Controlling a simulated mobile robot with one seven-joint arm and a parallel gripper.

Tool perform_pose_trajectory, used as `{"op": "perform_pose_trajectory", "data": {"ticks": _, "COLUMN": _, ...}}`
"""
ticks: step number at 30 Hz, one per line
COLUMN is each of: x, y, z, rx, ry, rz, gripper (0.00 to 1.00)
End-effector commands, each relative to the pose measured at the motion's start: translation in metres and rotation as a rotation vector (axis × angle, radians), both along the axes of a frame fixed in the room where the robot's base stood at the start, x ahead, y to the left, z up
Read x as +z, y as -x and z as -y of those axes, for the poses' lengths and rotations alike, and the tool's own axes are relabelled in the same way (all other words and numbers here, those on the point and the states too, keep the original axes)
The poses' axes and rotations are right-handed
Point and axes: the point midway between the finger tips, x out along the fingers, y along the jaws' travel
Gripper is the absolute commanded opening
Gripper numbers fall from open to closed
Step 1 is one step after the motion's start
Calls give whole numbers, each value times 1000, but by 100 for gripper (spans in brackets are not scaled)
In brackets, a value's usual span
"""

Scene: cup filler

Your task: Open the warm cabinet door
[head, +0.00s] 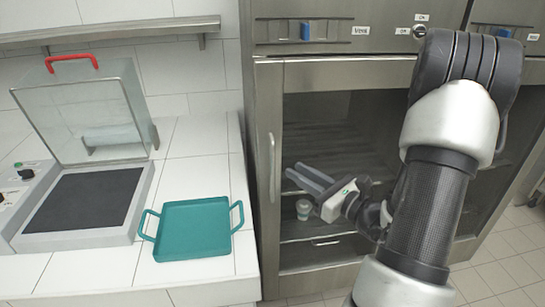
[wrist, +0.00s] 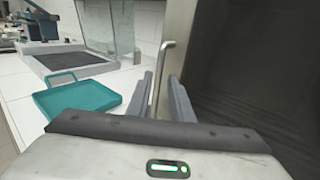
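The warm cabinet door (head: 345,125) has a dark glass pane in a steel frame and looks shut in the head view. Its vertical bar handle (head: 272,168) is on the left edge. My gripper (head: 294,169) is in front of the pane, with its fingers pointing left towards the handle. In the wrist view the fingers of my gripper (wrist: 160,78) are apart and empty. The handle (wrist: 160,72) shows in line with the gap between the fingertips. I cannot tell whether the handle lies between them or just beyond. The lower end of the handle is close to the fingers.
A teal tray (head: 195,230) with two handles lies on the white tiled counter (head: 198,160) left of the cabinet. A small cup (head: 303,208) shows through the pane. Controls (head: 307,30) sit above the door.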

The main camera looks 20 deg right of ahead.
Motion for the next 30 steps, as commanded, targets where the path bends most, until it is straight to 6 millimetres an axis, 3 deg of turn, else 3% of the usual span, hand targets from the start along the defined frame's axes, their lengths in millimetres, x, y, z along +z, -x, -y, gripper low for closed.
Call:
{"op": "perform_pose_trajectory", "data": {"ticks": 9, "x": 0, "y": -64, "z": -27, "rx": 4, "ry": 1, "rz": 2, "gripper": 20}}
{"op": "perform_pose_trajectory", "data": {"ticks": 15, "x": 0, "y": -89, "z": -37, "rx": 2, "ry": 2, "rz": 1, "gripper": 20}}
{"op": "perform_pose_trajectory", "data": {"ticks": 28, "x": 0, "y": -98, "z": -40, "rx": 1, "ry": 1, "rz": -1, "gripper": 20}}
{"op": "perform_pose_trajectory", "data": {"ticks": 30, "x": 0, "y": -98, "z": -40, "rx": 1, "ry": 1, "rz": -1, "gripper": 8}}
